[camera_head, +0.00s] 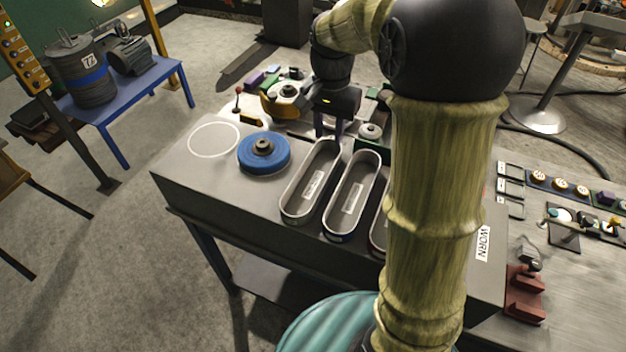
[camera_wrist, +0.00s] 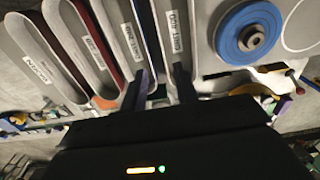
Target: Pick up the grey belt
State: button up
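Long oval loops with labelled middles lie side by side on the grey bench top. The leftmost loop in the head view, pale grey (camera_head: 287,205), looks like the grey belt; it is at the right of the row in the wrist view (camera_wrist: 192,40). My gripper (camera_head: 329,128) points down at the far end of this loop. Its two dark fingers (camera_wrist: 163,88) are apart in the wrist view, near the ends of the two rightmost loops. I see nothing clamped between them. Exact contact with the belt cannot be told.
A second loop with a dark blue lower edge (camera_head: 342,236) lies close beside it. A blue wheel (camera_head: 264,150) lies to the left, beside a white painted circle (camera_head: 214,140). Coloured parts and a yellow device (camera_head: 284,97) crowd the bench's far edge. My arm hides much of the right side.

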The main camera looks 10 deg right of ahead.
aim_at(327, 178)
notch_tip(327, 178, down, 12)
jog(key=shift+f+p, duration=0.1)
jog(key=shift+p, duration=1.15)
jog(key=shift+f, duration=0.1)
jog(key=shift+w+d+f+p, duration=0.1)
jog(key=shift+f+p, duration=0.5)
jog(key=shift+f, duration=0.65)
jog(key=shift+w+f+p, duration=0.1)
jog(key=shift+f+p, duration=0.45)
jog(key=shift+f, duration=0.7)
grip_shut()
